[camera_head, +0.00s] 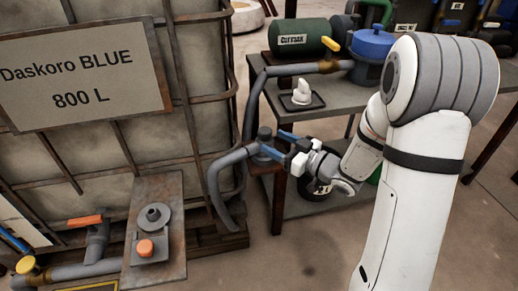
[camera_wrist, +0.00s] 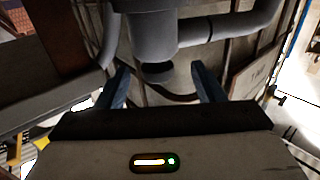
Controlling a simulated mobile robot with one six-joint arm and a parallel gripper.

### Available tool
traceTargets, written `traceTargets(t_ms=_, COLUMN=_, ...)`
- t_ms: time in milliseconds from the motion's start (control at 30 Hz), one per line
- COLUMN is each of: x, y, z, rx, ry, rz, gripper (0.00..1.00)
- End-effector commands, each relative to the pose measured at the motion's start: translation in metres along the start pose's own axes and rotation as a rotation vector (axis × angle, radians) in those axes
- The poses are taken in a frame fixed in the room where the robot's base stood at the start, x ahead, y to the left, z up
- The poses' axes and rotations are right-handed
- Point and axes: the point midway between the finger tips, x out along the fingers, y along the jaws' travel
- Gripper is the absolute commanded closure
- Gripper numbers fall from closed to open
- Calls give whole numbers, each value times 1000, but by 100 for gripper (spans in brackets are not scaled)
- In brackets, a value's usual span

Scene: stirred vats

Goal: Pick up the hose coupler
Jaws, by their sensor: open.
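The hose coupler, which I take to be the dark grey cylindrical fitting (camera_head: 264,137) at the end of a thick grey hose, stands upright beside the caged tank. In the wrist view the coupler (camera_wrist: 153,38) hangs large just ahead, with its lower end between the blue fingers in the picture. My gripper (camera_head: 274,144) reaches in from the right with its fingers pointing at the coupler. My gripper (camera_wrist: 161,78) is open, with a finger on each side of the coupler; I cannot tell whether either touches it.
The caged tank with a sign (camera_head: 85,75) fills the left. A rusty panel (camera_head: 165,190) with a grey flanged port (camera_head: 153,216) and orange knob (camera_head: 145,248) stands in front. A grey table (camera_head: 335,98) behind holds a green cylinder (camera_head: 298,38) and blue-lidded pot (camera_head: 372,45).

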Motion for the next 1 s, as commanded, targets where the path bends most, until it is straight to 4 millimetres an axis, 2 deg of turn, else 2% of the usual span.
traceTargets(t_ms=300, x=44, y=2, z=-4, rx=-2, ry=2, rz=-1, gripper=38)
traceTargets(t_ms=433, x=51, y=2, z=-5, rx=-1, ry=0, rz=2, gripper=38)
traceTargets(t_ms=633, x=51, y=3, z=-6, rx=-1, ry=0, rz=3, gripper=38)
traceTargets(t_ms=1000, x=51, y=3, z=-5, rx=-1, ry=-1, rz=4, gripper=68)
